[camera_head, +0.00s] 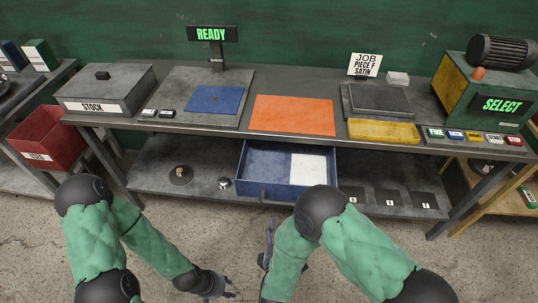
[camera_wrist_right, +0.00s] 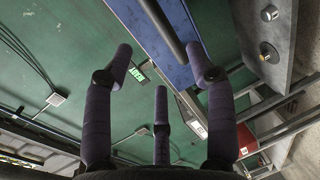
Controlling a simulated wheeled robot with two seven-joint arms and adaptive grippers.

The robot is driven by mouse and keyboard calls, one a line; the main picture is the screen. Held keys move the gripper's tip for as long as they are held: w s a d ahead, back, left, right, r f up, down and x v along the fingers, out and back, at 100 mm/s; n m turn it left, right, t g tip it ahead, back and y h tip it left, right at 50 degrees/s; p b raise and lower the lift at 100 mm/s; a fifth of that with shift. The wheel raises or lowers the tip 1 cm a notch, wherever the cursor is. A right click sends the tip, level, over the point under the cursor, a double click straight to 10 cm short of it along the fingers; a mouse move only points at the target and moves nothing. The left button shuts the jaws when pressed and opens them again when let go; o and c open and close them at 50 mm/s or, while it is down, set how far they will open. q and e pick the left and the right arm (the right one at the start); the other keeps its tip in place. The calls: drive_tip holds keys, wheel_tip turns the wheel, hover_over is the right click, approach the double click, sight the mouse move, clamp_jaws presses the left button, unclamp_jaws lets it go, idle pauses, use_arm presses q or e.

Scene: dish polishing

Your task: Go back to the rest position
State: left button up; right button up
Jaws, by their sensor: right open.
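My left gripper (camera_head: 225,287) hangs low at the bottom edge of the head view, in front of the bench and over the floor. Its dark fingers are small there, and I cannot tell whether they are open or shut. My right gripper (camera_head: 268,246) is mostly hidden behind my right forearm in the head view, just in front of the open blue drawer (camera_head: 265,165). In the right wrist view its fingers (camera_wrist_right: 160,80) are spread wide with nothing between them. Both arms are bent with the elbows up, short of the bench.
The bench top bears a stock box (camera_head: 105,88), a blue mat (camera_head: 214,99), an orange mat (camera_head: 292,114), a yellow tray (camera_head: 383,131) and a green machine (camera_head: 465,94) with buttons. The blue drawer sticks out toward my right arm. A red bin (camera_head: 47,138) stands left.

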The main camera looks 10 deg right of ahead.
wheel_tip(320, 180, down, 12)
drive_tip(key=a+m+g+y, duration=0.1)
drive_tip(key=m+g+y, duration=0.4)
drive_tip(key=m+g, duration=0.35)
drive_tip(key=s+f+m+g+y, duration=0.3)
drive_tip(key=s+f+m+g, duration=0.2)
drive_tip(key=s+m, duration=0.3)
drive_tip(key=shift+s+m+g, duration=0.35)
drive_tip(key=shift+s+g, duration=0.2)
drive_tip(key=shift+s, duration=1.05)
drive_tip(key=shift+a, duration=0.1)
